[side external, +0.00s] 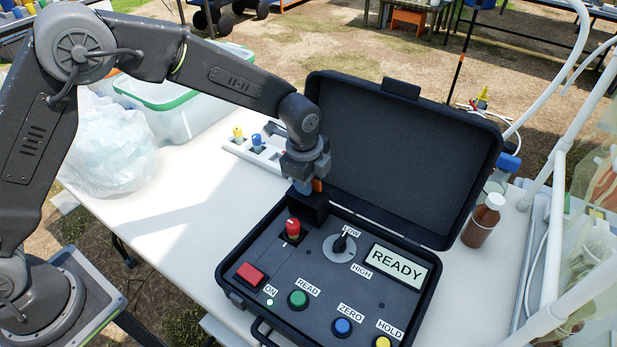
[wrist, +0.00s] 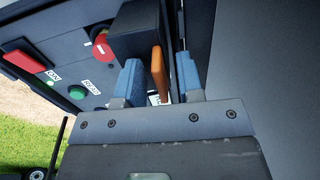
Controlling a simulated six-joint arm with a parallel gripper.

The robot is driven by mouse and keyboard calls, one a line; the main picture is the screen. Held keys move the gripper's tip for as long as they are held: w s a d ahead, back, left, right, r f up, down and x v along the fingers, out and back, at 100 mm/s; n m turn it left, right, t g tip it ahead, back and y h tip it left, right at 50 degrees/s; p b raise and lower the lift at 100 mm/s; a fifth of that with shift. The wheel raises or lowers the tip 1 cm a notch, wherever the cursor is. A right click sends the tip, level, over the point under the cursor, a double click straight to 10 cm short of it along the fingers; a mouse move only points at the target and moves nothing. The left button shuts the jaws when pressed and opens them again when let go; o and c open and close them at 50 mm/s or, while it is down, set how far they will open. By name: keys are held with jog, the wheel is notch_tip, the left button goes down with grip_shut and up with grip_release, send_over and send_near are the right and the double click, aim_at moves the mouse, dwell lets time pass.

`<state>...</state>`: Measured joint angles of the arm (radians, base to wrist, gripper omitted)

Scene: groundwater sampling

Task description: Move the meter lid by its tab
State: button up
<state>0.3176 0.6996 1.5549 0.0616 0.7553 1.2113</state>
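The meter is a black case with its large lid (side external: 400,150) raised open behind the control panel (side external: 330,270). A small black block (side external: 308,207) stands at the panel's back left corner, and an orange tab (side external: 318,185) shows at its top. My gripper (side external: 305,186) points down over this block. In the wrist view the blue fingertips (wrist: 160,80) are open, one on each side of the orange tab (wrist: 158,72), with a gap on both sides. The block (wrist: 138,35) lies just beyond the fingers. The side external view partly hides the tab behind the gripper.
A red emergency knob (side external: 292,230) stands close to the block. A display (side external: 398,265) reads READY. A brown bottle (side external: 483,220) stands right of the case. A white rack (side external: 255,152) is behind my wrist. The white table (side external: 170,235) is clear left of the case.

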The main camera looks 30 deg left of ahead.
grip_shut()
jog(key=shift+s, duration=0.1)
dwell(0.6)
